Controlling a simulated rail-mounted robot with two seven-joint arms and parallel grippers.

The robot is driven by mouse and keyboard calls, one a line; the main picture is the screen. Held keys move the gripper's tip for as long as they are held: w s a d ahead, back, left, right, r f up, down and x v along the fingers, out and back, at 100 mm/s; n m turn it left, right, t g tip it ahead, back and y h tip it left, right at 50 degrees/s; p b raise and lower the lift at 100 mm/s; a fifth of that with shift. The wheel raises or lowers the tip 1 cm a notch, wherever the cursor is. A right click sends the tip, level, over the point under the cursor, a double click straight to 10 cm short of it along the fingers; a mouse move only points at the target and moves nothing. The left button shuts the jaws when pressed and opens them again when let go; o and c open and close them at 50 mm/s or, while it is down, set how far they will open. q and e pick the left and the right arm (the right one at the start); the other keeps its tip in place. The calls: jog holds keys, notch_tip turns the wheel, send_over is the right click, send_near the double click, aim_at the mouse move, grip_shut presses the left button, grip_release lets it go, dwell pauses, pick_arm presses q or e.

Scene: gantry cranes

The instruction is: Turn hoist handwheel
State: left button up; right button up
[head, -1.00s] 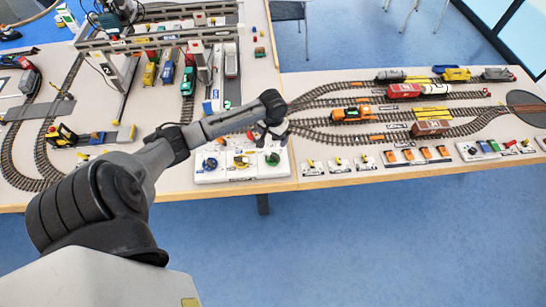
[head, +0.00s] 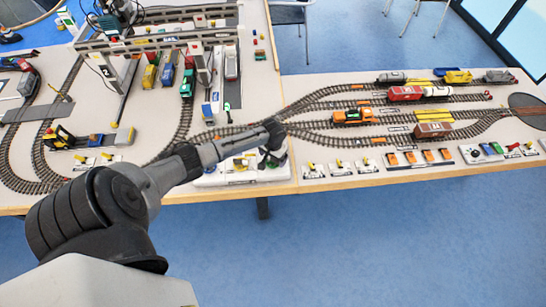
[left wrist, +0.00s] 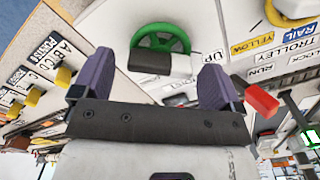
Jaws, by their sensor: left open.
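The green hoist handwheel (left wrist: 182,38) sits on the white control panel near an "UP" label in the left wrist view. A dark block covers its near edge. My left gripper (left wrist: 158,66) is open, with its two purple fingers either side of the wheel in the picture. Nothing is between the fingertips, and I cannot tell whether they touch the wheel. In the head view my left gripper (head: 272,158) is over the right end of the control panel (head: 222,180) and largely hides the wheel. My right gripper is not in view.
A red block (left wrist: 262,100) and labels "TROLLEY" and "RUN" lie right of the gripper in the wrist view. Yellow knobs (left wrist: 34,97) stand at left on the points panel. Tracks with an orange locomotive (head: 352,116) lie beyond; blue floor lies in front.

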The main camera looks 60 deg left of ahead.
pick_arm(q)
jog(key=shift+f, duration=0.1)
jog(key=c, duration=0.9)
jog(key=shift+c, duration=0.2)
jog(key=shift+m+p, duration=0.55)
jog(key=shift+m, duration=0.05)
jog(key=m+p, duration=0.1)
jog(key=m, duration=0.1)
jog(key=shift+m, duration=0.3)
jog(key=shift+m+p, duration=0.45)
jog(key=shift+m, duration=2.25)
